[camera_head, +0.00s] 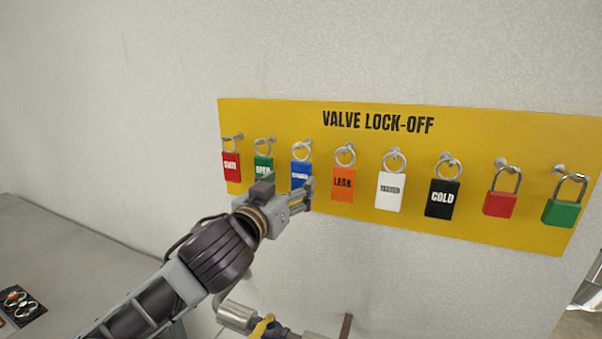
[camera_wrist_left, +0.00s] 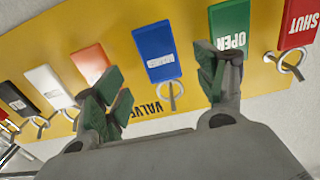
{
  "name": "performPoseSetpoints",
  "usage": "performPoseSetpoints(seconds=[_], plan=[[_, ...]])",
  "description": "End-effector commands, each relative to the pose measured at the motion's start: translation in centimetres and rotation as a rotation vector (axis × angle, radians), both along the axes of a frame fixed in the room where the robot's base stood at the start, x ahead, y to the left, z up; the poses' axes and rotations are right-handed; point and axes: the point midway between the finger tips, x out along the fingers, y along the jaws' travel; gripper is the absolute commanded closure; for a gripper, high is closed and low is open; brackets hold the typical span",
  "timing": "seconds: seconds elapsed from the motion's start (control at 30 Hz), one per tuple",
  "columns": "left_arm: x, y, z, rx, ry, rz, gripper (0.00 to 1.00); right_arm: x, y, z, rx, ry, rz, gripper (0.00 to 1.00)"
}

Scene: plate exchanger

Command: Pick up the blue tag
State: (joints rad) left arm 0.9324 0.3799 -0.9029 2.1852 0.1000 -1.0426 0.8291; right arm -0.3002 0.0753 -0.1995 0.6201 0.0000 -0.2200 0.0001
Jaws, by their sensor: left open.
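The blue tag (camera_head: 299,170) hangs by a ring from a peg on the yellow valve lock-off board (camera_head: 480,149), between the green and orange tags. In the left wrist view the blue tag (camera_wrist_left: 157,52) shows between and beyond my open fingers, its ring pointing down the picture. My left gripper (camera_head: 308,193) is in front of the board at the lower part of the blue tag and covers its bottom edge. In the left wrist view my left gripper (camera_wrist_left: 160,88) is open with green finger pads, and nothing is between them. My right gripper does not show.
The green OPEN tag (camera_wrist_left: 230,25) is close beside one finger, and the orange tag (camera_wrist_left: 90,62) is close to the other. Red SHUT (camera_head: 231,167), white (camera_head: 390,191) and black COLD (camera_head: 441,198) tags and two padlocks hang along the board. A grey surface (camera_head: 60,250) is at left.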

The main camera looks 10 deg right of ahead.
Motion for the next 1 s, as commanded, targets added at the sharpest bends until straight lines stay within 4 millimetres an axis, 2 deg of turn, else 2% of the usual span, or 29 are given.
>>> performPoseSetpoints(seconds=[0.2, 0.73, 1.0], plan=[[1.2, -0.9, 0.1, 0.000, -0.001, 0.000, 0.29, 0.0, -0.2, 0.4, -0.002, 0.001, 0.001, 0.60], [1.6, -1.1, 0.1, 0.001, -0.001, 0.000, 0.29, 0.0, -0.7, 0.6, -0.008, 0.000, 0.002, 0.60], [3.3, -2.2, 0.3, 0.002, -0.001, 0.001, 0.29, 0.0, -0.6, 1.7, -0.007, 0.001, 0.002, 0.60]])
